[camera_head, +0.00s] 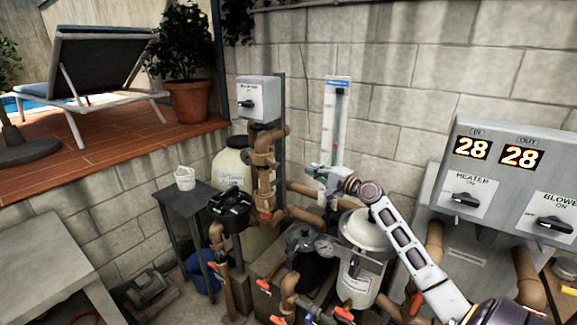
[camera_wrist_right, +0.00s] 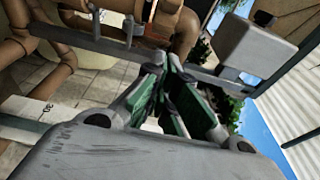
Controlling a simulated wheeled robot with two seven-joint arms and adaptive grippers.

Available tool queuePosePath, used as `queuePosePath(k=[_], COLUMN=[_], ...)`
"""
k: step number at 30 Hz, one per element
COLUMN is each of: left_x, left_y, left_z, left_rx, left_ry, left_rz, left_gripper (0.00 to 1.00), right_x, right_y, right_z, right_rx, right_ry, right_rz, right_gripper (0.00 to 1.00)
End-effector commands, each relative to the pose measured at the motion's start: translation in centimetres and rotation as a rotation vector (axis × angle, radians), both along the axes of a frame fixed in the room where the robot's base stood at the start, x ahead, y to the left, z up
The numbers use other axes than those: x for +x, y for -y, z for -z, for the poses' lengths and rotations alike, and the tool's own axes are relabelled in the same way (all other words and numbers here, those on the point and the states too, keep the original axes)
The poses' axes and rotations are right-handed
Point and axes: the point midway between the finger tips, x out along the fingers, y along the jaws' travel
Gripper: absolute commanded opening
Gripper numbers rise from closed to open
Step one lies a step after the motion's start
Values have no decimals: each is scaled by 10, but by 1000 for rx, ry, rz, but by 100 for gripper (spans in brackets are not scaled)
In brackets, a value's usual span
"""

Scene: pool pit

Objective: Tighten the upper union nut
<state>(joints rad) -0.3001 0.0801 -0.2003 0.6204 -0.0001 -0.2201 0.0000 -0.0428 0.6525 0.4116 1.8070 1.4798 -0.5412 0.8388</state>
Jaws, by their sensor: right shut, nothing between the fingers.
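A brown upright pipe (camera_head: 264,165) with thick collar fittings stands below the grey switch box in the head view. The upper collar (camera_head: 264,139) looks like the upper union nut, but I cannot tell for sure. My right gripper (camera_head: 314,170) is to the right of this pipe, in front of the clear gauge panel, apart from the collars. In the right wrist view the gripper (camera_wrist_right: 170,68) is shut and empty, its green-padded fingers pointing toward brown pipework (camera_wrist_right: 168,18). My left gripper is not in view.
The grey switch box (camera_head: 259,97) is above the pipe, and the gauge panel (camera_head: 336,120) stands behind my right gripper. A white-lidded filter (camera_head: 363,232) and dark pump pot (camera_head: 305,255) crowd below. The heater cabinet (camera_head: 500,180) stands at right. A small table (camera_head: 185,199) stands left.

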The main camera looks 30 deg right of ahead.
Motion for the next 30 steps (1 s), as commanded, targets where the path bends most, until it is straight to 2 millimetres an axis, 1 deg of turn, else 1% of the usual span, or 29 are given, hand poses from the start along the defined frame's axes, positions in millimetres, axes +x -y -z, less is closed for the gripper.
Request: queuePosePath(k=[5,11,30], left_x=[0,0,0], left_y=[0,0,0], left_z=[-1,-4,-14], left_rx=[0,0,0], left_ry=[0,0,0], left_rz=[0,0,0], left_gripper=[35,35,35], right_x=[3,13,59], right_y=[0,-3,-12], right_z=[0,-1,-1], right_rx=[0,0,0], right_ry=[0,1,1], right_rz=[0,0,0], right_gripper=[0,0,0])
